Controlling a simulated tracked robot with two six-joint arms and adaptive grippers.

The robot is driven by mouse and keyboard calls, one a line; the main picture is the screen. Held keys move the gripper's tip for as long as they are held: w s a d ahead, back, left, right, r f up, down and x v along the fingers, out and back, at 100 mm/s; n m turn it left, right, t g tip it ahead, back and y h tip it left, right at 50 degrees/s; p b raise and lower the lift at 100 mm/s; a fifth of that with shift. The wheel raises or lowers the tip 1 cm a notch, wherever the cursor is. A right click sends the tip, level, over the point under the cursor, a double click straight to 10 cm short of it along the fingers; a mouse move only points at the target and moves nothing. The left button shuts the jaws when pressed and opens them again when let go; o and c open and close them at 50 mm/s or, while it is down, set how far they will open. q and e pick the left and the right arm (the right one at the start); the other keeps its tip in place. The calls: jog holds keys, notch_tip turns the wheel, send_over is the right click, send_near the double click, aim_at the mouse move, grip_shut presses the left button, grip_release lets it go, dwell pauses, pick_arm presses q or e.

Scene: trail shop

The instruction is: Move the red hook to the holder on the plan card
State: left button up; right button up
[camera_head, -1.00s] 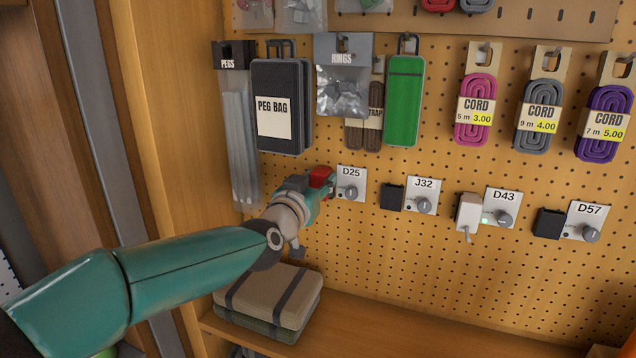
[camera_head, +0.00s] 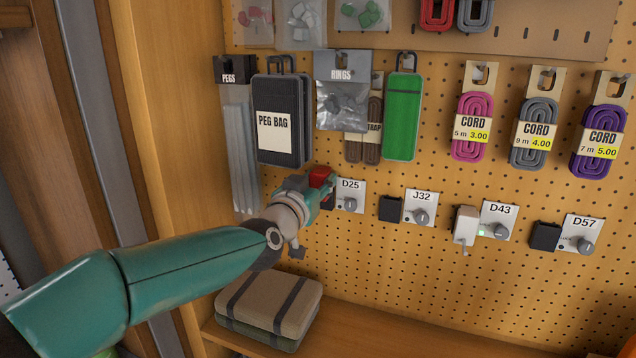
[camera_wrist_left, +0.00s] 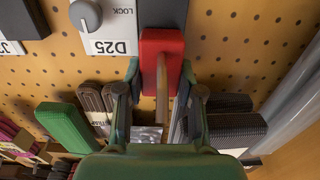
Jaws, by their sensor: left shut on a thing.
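The red hook (camera_head: 320,175) is in my left gripper (camera_head: 318,188), at the holder (camera_head: 328,200) of label D25 (camera_head: 350,193) on the pegboard. In the left wrist view my left gripper (camera_wrist_left: 160,72) has a finger on each side of the red hook (camera_wrist_left: 162,48). The hook's far end is against or just in front of the dark D25 holder (camera_wrist_left: 162,11); I cannot tell whether they are joined. The black holders by J32 (camera_head: 391,208) and D57 (camera_head: 545,236) are empty. The D43 holder carries a white hook (camera_head: 466,226). No plan card is recognisable. My right gripper is out of view.
Above the holders hang a peg bag (camera_head: 280,120), a rings bag (camera_head: 342,90), a green case (camera_head: 403,115) and cords (camera_head: 535,135). A strapped tan case (camera_head: 270,305) sits on the shelf (camera_head: 390,335). A wooden side wall (camera_head: 165,110) stands left.

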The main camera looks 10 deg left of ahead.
pick_arm(q)
jog(key=shift+s, duration=0.15)
jog(key=shift+s+a+b, duration=0.25)
jog(key=shift+s+b, duration=0.1)
jog(key=shift+s, duration=0.75)
jog(key=shift+s+a+b, duration=0.2)
jog(key=shift+s+b, duration=0.15)
jog(key=shift+s, duration=0.75)
jog(key=shift+s+a, duration=0.25)
jog(key=shift+s, duration=0.85)
